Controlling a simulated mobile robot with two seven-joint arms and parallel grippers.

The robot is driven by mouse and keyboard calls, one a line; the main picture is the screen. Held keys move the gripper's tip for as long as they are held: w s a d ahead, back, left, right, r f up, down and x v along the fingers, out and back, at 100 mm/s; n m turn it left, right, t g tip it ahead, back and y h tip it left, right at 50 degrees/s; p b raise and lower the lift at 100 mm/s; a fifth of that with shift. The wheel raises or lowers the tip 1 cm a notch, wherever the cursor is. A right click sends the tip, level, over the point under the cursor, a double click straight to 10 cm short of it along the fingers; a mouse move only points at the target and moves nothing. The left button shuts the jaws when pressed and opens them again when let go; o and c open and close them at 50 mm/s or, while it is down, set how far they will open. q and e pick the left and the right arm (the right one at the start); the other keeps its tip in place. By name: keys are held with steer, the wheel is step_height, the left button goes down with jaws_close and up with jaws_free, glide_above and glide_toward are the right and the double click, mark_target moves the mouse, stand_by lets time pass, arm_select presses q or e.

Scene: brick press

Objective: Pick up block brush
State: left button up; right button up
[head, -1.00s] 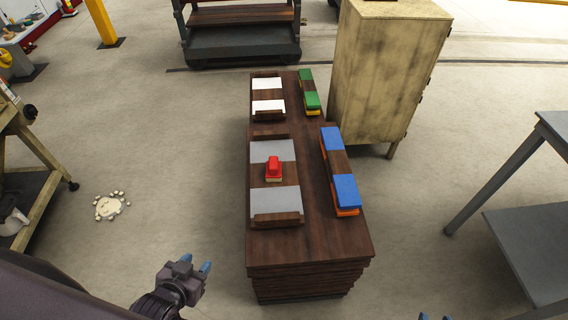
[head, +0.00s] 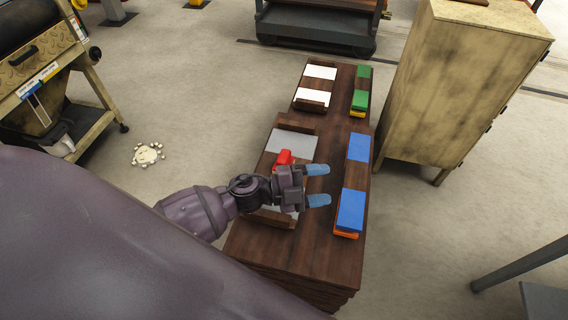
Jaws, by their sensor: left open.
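A small red object (head: 284,157), which appears to be the block brush, sits on the wooden bench (head: 325,245) among grey plates (head: 292,142). Its lower part is hidden behind my left gripper. My left gripper (head: 318,185) is open and empty over the bench, just right of and nearer than the red object. Its two blue fingertips point right, toward the blue blocks. My right gripper is out of view.
Blue blocks (head: 350,210) on orange bases line the bench's right side, with green blocks (head: 361,99) farther back. White plates (head: 312,97) lie at the far left. A worn cabinet (head: 460,90) stands close on the right. A pale pile (head: 147,154) lies on the floor at left.

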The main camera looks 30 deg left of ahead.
arm_select(q)
step_height(320, 180, down, 2)
steer(key=w+d+f+m+g, duration=0.1)
steer(key=w+d+m+g, duration=0.1)
steer(key=m+g, duration=0.45)
steer(key=m+g+y+b, duration=0.4)
steer(key=m+y, duration=0.2)
steer(key=y, duration=0.9)
glide_above(284, 155)
step_height(284, 155, down, 3)
steer(key=shift+r+n, duration=0.15)
steer(key=shift+n, duration=0.1)
steer(key=shift+a+f, duration=0.1)
steer(key=shift+f, duration=0.1)
step_height(284, 155, down, 5)
steer(key=shift+r+b, duration=0.2)
steer(key=shift+b, duration=0.2)
steer(key=shift+f, duration=0.4)
step_height(284, 155, down, 4)
steer(key=shift+s+f+b, duration=0.1)
steer(key=shift+s+b, duration=0.05)
steer(key=shift+b, duration=0.6)
steer(key=shift+f, duration=0.4)
steer(key=shift+r, duration=0.1)
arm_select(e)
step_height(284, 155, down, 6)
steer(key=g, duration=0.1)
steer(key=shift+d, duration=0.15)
